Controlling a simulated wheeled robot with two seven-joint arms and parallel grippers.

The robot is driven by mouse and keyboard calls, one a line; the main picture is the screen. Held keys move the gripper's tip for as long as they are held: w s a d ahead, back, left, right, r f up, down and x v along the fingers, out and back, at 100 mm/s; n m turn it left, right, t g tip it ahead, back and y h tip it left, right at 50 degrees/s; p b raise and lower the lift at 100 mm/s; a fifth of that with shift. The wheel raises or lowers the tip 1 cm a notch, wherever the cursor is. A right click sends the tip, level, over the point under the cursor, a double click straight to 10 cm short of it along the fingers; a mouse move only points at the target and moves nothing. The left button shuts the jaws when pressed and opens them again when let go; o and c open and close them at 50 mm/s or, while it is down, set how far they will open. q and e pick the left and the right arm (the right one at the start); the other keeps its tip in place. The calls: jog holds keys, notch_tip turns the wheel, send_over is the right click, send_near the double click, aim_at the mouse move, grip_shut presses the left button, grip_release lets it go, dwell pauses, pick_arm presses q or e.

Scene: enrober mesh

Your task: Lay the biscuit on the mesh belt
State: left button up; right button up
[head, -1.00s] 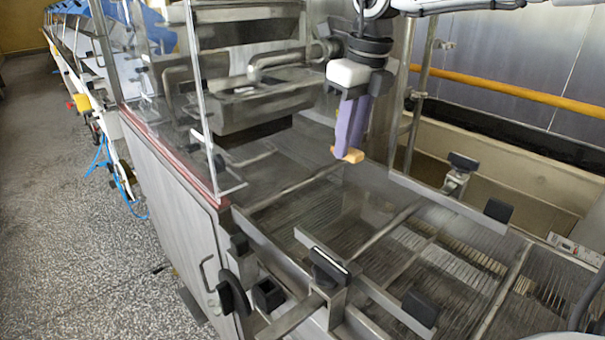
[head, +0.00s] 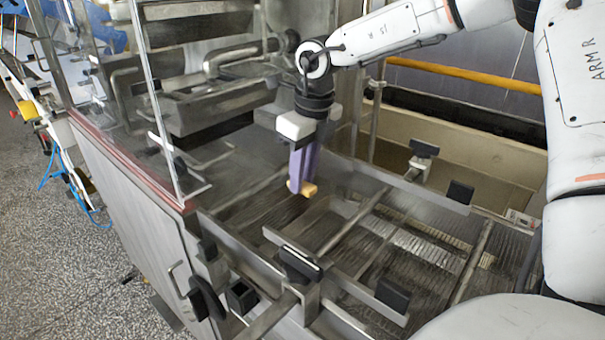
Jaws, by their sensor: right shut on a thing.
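My right gripper (head: 302,183) comes down from the upper right with purple fingers. It is shut on a small tan biscuit (head: 308,190), which sticks out at the fingertips. The mesh belt (head: 250,190) of the enrober runs below and around the biscuit, dark and ribbed. The biscuit appears just over the belt near the hood opening; I cannot tell whether it touches the belt. My left gripper is not in view.
A clear guard panel (head: 160,110) stands left of the gripper, with a metal hood behind it. Metal side rails with black knobs (head: 300,263) cross in front. A yellow rail (head: 440,76) runs behind. Speckled floor lies at left.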

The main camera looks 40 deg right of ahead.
aim_at(309, 187)
jog(key=shift+f, duration=0.1)
jog(key=o, duration=0.8)
jog(key=r, duration=0.4)
jog(key=s+r, duration=0.1)
jog(key=r, duration=0.7)
jog(key=shift+s+d+r, duration=0.1)
jog(key=shift+s, duration=0.3)
